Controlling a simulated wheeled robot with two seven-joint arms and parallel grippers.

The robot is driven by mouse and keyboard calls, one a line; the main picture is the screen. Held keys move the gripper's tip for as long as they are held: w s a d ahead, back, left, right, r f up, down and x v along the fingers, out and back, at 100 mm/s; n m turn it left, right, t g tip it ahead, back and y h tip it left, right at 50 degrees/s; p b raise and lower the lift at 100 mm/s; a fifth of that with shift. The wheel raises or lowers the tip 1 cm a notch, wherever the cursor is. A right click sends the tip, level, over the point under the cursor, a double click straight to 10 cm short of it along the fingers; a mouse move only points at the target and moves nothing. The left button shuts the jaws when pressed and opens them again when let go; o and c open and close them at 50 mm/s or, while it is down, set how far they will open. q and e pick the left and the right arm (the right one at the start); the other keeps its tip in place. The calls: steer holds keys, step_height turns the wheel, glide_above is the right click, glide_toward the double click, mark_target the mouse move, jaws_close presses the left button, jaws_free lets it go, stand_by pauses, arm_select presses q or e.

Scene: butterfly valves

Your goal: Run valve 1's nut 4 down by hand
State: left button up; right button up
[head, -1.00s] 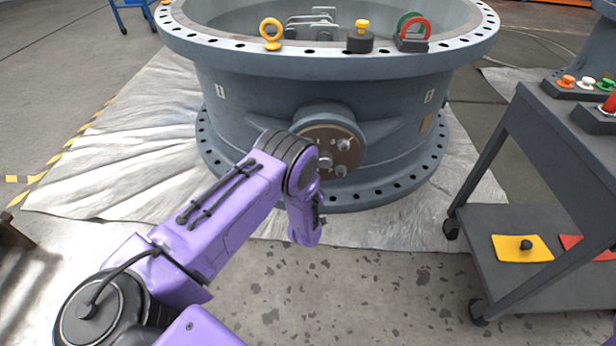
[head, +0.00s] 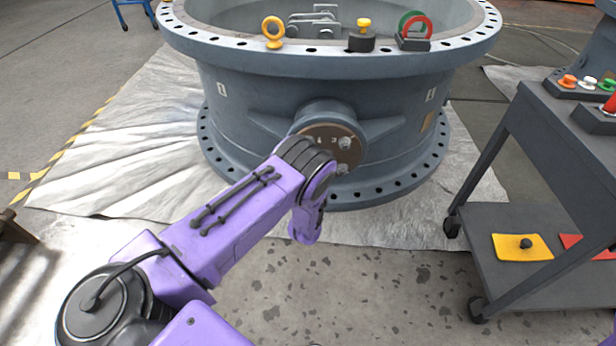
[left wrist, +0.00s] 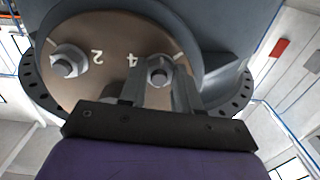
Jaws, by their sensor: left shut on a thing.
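Valve 1 (head: 250,105), a large grey-blue ring body, stands on a sheet with a round brown end plate (head: 352,155) on its side boss. In the left wrist view the plate (left wrist: 105,85) fills the middle, with a painted 2 beside a nut and washer (left wrist: 68,62) at left. Nut 4 (left wrist: 159,71) sits beside the painted 4. My left gripper (left wrist: 155,92) has its grey fingers on either side of nut 4, shut on it. In the head view my purple left arm hides the gripper and part of the plate. My right gripper is not in view.
A yellow eyebolt (head: 273,32), a black block with a yellow knob (head: 361,38) and a red-green ring piece (head: 414,30) stand on the valve's top flange. A dark cart (head: 560,215) with coloured plates stands at right. Floor in front is clear.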

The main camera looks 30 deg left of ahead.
arm_select(q)
steer(key=o, duration=1.1)
steer(key=shift+c, duration=0.2)
steer(key=p+v, duration=0.3)
steer(key=v, duration=0.7)
steer(key=shift+s+d, duration=0.25)
steer(key=shift+f, duration=0.1)
